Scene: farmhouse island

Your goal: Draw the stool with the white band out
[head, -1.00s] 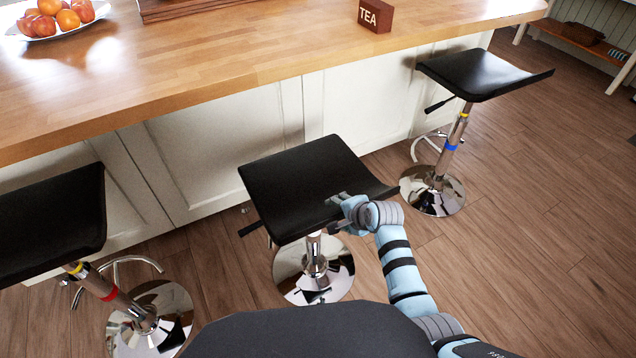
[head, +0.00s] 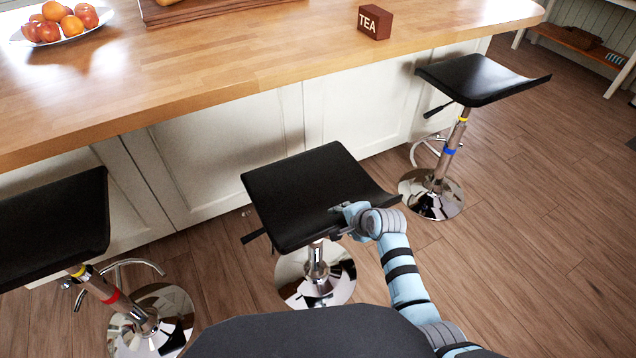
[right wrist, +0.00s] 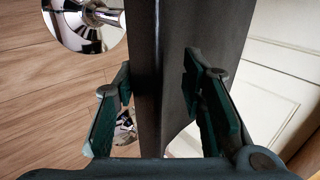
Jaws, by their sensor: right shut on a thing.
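The middle stool has a black seat (head: 305,190), a chrome post and a round chrome base (head: 290,275). It stands at the island, its far edge close to the cabinet front. No white band shows clearly on its post, which the seat and my arm partly cover. My right gripper (head: 345,218) is shut on the near right edge of this seat. In the right wrist view the two fingers (right wrist: 165,95) lie on either side of the dark seat edge (right wrist: 148,60). My left gripper is not in view.
A stool with yellow and red bands (head: 50,225) stands at the left. One with yellow and blue bands (head: 480,77) stands at the right. The wooden countertop (head: 250,60) holds a fruit plate (head: 20,37) and a TEA box (head: 375,22). The floor (head: 520,230) at the right is clear.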

